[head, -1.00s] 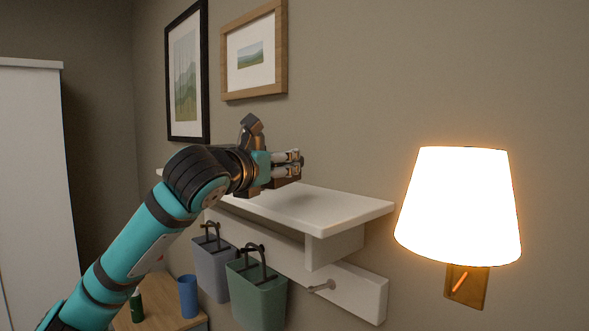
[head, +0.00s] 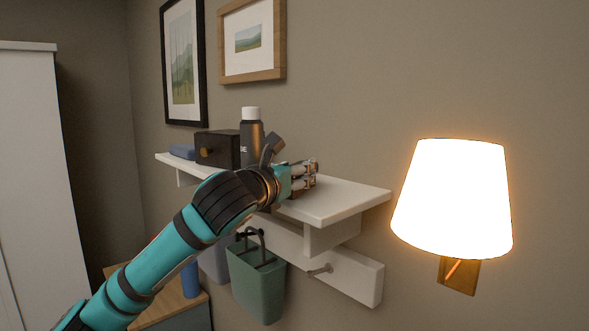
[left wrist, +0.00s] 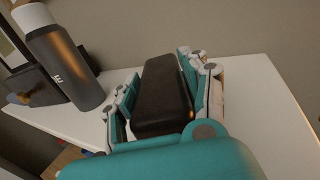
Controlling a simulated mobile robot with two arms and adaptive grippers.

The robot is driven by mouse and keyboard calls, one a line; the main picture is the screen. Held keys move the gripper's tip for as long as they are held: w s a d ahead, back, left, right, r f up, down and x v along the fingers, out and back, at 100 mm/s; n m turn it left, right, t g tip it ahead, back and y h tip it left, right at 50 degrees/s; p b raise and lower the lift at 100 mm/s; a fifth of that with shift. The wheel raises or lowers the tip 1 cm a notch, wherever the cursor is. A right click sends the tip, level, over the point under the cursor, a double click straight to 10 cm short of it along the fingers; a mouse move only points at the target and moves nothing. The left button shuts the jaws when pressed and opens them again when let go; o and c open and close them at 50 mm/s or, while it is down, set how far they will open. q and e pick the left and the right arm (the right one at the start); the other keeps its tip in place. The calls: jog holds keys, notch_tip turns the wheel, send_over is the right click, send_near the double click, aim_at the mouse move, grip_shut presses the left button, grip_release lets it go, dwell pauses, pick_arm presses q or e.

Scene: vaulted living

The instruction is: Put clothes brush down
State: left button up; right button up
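The clothes brush (left wrist: 162,98) is a long dark block with rounded edges in the left wrist view. It lies between the two teal-padded fingers of my left gripper (left wrist: 160,72), which press along both its sides. In the head view my left gripper (head: 308,175) is low over the middle of the white wall shelf (head: 345,201), and its fingers largely hide the brush. I cannot tell whether the brush touches the shelf top. My right gripper is not in view.
A dark bottle with a white cap (head: 251,140) stands just left of my gripper, beside a black box (head: 218,149) and blue folded cloth (head: 182,152). The shelf's right end is clear. A green bin (head: 257,283) hangs below; a lit lamp (head: 453,200) is at right.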

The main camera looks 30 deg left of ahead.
pick_arm(q)
jog(key=o, duration=0.5)
jog(key=shift+c, duration=0.2)
jog(key=shift+r, duration=0.15)
jog(key=s+b, duration=0.5)
jog(key=s, duration=0.7)
jog(key=shift+d, duration=0.3)
